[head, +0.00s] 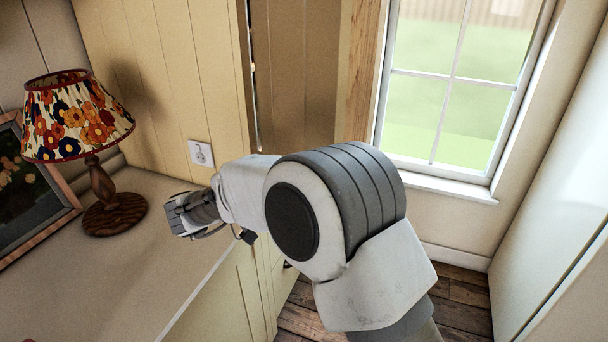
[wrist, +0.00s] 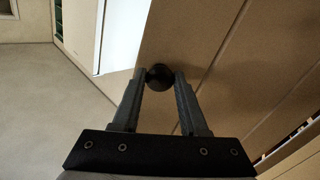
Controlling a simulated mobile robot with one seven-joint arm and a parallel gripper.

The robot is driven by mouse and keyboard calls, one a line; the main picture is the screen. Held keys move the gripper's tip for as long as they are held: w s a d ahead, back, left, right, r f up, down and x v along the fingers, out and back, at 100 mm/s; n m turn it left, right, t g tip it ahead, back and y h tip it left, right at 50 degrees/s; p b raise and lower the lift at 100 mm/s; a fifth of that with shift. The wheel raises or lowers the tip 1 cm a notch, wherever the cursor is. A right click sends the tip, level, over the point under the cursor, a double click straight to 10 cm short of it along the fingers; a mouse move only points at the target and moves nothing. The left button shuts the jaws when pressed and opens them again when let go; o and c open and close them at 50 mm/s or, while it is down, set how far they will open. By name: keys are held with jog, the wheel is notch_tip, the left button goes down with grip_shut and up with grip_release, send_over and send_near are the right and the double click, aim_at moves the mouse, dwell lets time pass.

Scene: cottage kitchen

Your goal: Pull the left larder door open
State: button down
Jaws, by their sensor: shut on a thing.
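In the wrist view, a dark round knob (wrist: 160,76) sits near the edge of a beige grooved door panel (wrist: 195,35). My gripper (wrist: 160,85) has one finger on each side of the knob and is shut on it. The head view shows my gripper (head: 182,215) at the left end of my arm, in front of the worktop as seen from there. The knob cannot be made out in the head view, and my arm hides part of the cabinet fronts. I cannot tell from the head view which door the knob belongs to.
A lamp (head: 80,120) with a flowered shade and a framed picture (head: 35,190) stand on the worktop (head: 130,265) at left. A socket (head: 201,153) is on the cream panelling. A window (head: 450,90) is at right. Bare wooden floor (head: 460,300) shows beyond my arm.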

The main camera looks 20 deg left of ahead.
jog(key=shift+c, duration=2.2)
grip_release()
jog(key=v, duration=1.7)
jog(key=shift+a, duration=0.25)
jog(key=shift+s, duration=0.25)
